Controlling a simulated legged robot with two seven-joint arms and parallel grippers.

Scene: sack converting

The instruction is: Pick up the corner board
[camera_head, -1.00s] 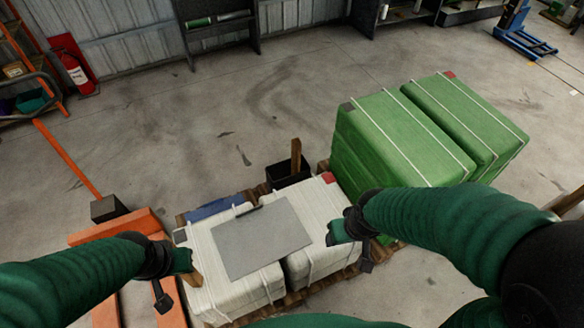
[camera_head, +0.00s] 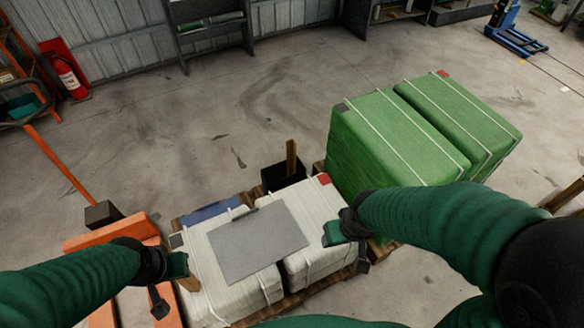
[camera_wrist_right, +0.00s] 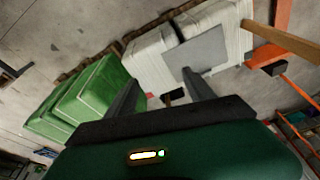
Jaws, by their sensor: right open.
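A narrow brown upright board (camera_head: 291,158), which looks like the corner board, stands in a small black bin (camera_head: 284,176) at the far side of the pallet. The bin shows dark between my right fingers in the right wrist view (camera_wrist_right: 175,97). My right gripper (camera_head: 330,238) is open and empty, beside the right white sack stack, apart from the bin; its fingers also show in the wrist view (camera_wrist_right: 165,90). My left gripper (camera_head: 182,270) is over the left white stack. A brown piece (camera_head: 193,284) shows at its tip; I cannot tell whether it is gripped.
White sack stacks (camera_head: 310,255) with a grey sheet (camera_head: 258,242) on top sit on a wooden pallet (camera_head: 297,300). Green stacks (camera_head: 400,140) stand on the right. An orange pallet jack (camera_head: 135,228) is at the left. The floor beyond the pallet is clear.

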